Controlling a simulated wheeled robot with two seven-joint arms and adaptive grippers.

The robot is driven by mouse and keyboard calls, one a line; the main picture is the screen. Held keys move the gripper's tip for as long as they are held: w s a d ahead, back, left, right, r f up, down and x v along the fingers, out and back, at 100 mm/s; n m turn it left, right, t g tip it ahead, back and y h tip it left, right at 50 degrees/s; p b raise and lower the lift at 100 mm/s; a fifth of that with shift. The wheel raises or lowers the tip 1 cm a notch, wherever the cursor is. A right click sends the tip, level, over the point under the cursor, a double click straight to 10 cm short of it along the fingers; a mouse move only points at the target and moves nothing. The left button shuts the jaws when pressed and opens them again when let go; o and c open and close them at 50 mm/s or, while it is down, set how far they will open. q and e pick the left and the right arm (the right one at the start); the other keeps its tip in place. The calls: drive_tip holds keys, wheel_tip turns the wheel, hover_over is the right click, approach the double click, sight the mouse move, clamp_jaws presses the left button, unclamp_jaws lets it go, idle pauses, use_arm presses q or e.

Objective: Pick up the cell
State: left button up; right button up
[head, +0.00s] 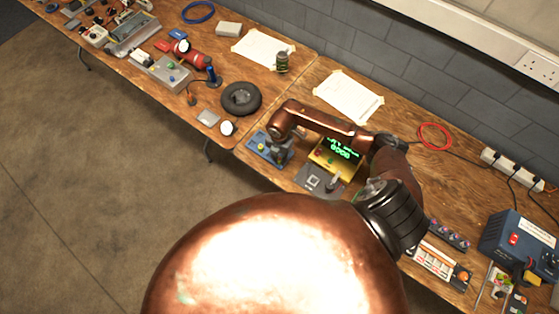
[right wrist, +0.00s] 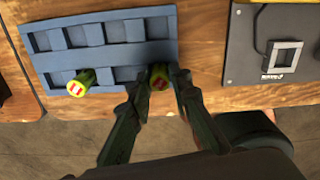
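A blue tray with compartments (right wrist: 96,17) lies at the wooden table's front edge; it also shows in the head view (head: 256,137). One green-yellow cell with a red and white end (right wrist: 77,84) lies at the tray's front left. Another such cell (right wrist: 160,75) sits at the tray's front edge, between the fingertips of my right gripper (right wrist: 164,84). The fingers are close on either side of it; whether they press on it I cannot tell. In the head view my right gripper (head: 277,157) is over the tray, small and dark. My left gripper is not in view.
A grey device with a square frame (right wrist: 285,57) lies right of the tray. A black ring (head: 241,98) and a white round item (head: 227,128) lie to the left. Floor shows below the table edge.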

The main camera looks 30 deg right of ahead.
clamp_jaws()
drive_tip(key=shift+r, duration=0.15)
